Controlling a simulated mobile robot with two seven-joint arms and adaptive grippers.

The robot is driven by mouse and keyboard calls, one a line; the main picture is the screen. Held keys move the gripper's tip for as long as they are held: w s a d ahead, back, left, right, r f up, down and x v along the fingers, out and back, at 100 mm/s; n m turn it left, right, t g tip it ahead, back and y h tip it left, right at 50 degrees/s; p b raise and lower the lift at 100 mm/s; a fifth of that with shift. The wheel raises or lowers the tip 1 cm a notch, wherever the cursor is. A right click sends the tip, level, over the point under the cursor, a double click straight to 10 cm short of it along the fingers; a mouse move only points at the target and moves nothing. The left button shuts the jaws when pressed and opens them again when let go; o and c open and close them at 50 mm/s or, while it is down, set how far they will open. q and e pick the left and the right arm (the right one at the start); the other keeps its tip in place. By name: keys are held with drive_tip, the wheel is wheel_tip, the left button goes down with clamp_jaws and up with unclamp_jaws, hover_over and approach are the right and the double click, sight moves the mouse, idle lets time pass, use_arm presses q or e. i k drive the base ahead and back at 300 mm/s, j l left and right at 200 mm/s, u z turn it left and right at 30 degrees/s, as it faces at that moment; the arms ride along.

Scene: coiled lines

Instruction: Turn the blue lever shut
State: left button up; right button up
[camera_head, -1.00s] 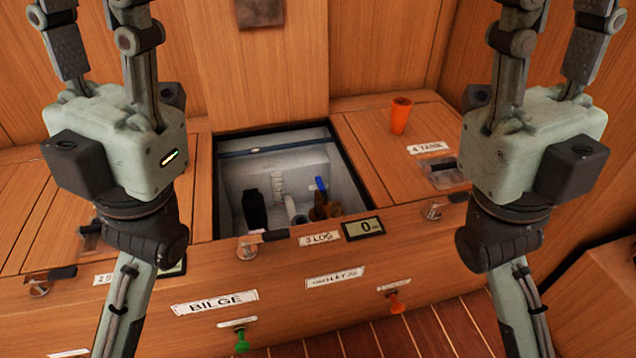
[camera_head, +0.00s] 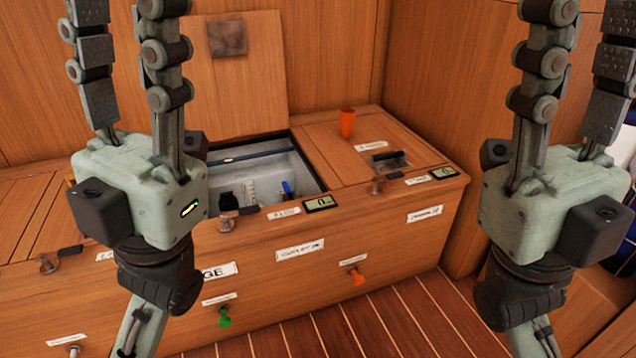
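The blue lever (camera_head: 287,188) stands upright inside an open, light-lined compartment (camera_head: 310,182) in the wooden bench top, near its front right. The fitting under it is mostly hidden by the front edge. My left gripper (camera_head: 125,35) is raised at the left, left of the compartment, with its fingers spread and empty. My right gripper (camera_head: 585,40) is raised at the far right, its fingers also spread and empty. Neither gripper touches the lever.
An orange cup (camera_head: 347,123) stands on the bench top right of the compartment, by a closed hatch with a dark handle (camera_head: 388,158). A black object (camera_head: 228,201) is inside the compartment. Green (camera_head: 225,317) and orange (camera_head: 357,276) knobs stick out from the front. Slatted floor lies ahead.

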sight(288, 189)
drive_tip(key=j+z, duration=0.1)
drive_tip(key=z, duration=0.35)
drive_tip(key=j+z, duration=0.15)
drive_tip(key=z, duration=0.25)
drive_tip(key=j+z, duration=0.1)
drive_tip(key=z, duration=0.35)
drive_tip(key=k+j, duration=0.1)
drive_tip(key=j, duration=0.3)
drive_tip(key=i+j, duration=0.35)
drive_tip(key=j+u, duration=0.05)
drive_tip(key=j, duration=0.1)
